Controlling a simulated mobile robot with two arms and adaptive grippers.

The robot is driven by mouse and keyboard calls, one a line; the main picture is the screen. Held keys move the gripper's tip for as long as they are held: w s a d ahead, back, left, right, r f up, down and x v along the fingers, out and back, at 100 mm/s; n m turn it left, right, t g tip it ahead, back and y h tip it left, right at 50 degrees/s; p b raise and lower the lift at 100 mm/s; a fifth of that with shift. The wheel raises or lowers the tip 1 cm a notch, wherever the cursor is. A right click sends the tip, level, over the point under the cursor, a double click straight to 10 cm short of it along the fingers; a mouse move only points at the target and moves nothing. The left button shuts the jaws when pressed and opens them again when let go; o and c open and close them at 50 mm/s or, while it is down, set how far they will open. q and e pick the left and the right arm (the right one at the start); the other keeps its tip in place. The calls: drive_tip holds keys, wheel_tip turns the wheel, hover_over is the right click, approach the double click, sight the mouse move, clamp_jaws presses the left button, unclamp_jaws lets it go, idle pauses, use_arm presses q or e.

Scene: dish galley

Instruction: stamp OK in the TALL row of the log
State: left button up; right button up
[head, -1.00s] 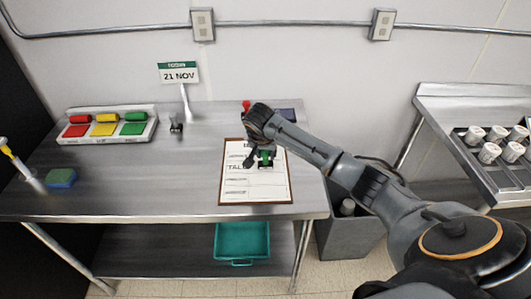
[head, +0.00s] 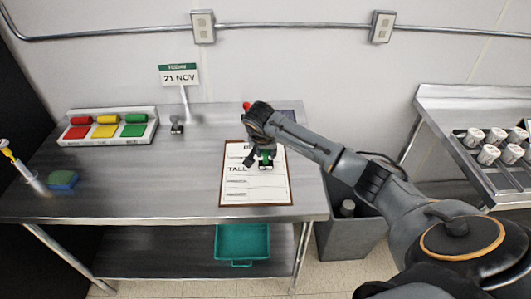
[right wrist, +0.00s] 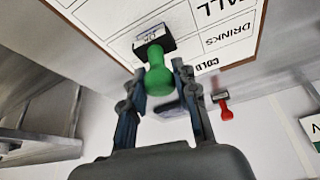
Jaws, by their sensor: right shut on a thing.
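The log is a white form on a brown clipboard (head: 228,195) on the steel table, with the word TALL readable at the left of a row. My right gripper (head: 262,150) is above the form's right half, shut on a green-handled stamp (head: 267,154) with a black base. In the right wrist view the fingers are on both sides of the stamp's green handle (right wrist: 158,78), and its block carries a small label. The block overlaps the form near the TALL row; whether it touches the paper I cannot tell. My left gripper is not in view.
A red-handled stamp (head: 246,106) and a dark flat pad stand behind the clipboard. A tray (head: 105,140) with red, yellow and green pads, a small black item (head: 177,127), a date sign (head: 179,75) and a sponge (head: 62,179) are at left. The table between is clear.

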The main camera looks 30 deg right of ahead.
drive_tip(key=shift+r+p, duration=1.45)
drive_tip(key=shift+r, duration=1.3)
